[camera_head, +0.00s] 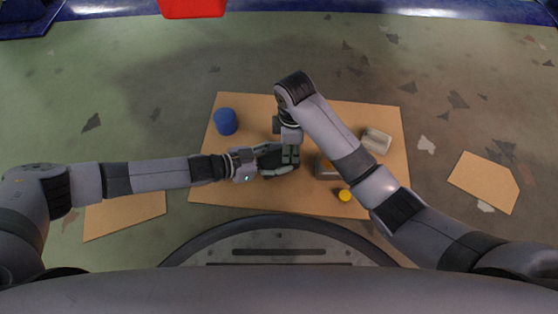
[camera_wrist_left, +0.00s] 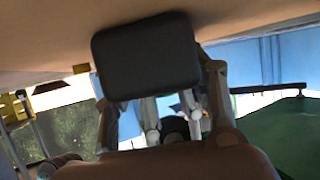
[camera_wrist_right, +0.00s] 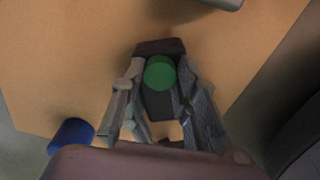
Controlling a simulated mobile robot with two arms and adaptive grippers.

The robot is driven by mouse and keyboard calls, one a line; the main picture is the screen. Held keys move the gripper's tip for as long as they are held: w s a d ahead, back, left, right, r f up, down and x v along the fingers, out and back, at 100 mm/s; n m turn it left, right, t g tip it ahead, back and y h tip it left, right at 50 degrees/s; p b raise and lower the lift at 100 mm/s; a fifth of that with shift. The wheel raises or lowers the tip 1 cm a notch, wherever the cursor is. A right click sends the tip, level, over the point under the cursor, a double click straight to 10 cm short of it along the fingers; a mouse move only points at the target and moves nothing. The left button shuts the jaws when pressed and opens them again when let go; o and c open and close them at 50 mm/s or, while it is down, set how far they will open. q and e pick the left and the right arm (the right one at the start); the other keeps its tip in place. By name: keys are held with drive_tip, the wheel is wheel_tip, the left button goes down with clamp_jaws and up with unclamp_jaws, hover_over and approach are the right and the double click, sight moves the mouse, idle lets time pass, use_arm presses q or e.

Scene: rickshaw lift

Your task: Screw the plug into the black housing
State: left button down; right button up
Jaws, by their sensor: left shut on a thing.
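My left gripper (camera_head: 283,157) is low over the board at its middle. In the left wrist view it is shut on the black housing (camera_wrist_left: 147,55), a dark block with rounded corners. My right gripper (camera_head: 291,152) points down from above at the same spot. In the right wrist view its fingers stand apart on either side of a round green plug (camera_wrist_right: 160,73). The plug shows end-on in front of the dark housing (camera_wrist_right: 160,46). I cannot tell whether the plug sits in the housing or just above it.
The tan board (camera_head: 240,193) lies on a patchy green floor. On it are a blue cylinder (camera_head: 226,121), a pale block (camera_head: 376,140), a grey block (camera_head: 326,168) and a small yellow round piece (camera_head: 345,195). A red object (camera_head: 192,8) is at the top edge.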

drive_tip(key=o, duration=0.3)
drive_tip(key=shift+o, duration=0.2)
drive_tip(key=shift+r, duration=0.1)
drive_tip(key=shift+r, duration=2.15)
drive_tip(key=shift+r, duration=0.35)
drive_tip(key=shift+c, duration=0.8)
wheel_tip(320, 180, up, 3)
drive_tip(key=shift+f, duration=0.1)
drive_tip(key=shift+c, duration=0.5)
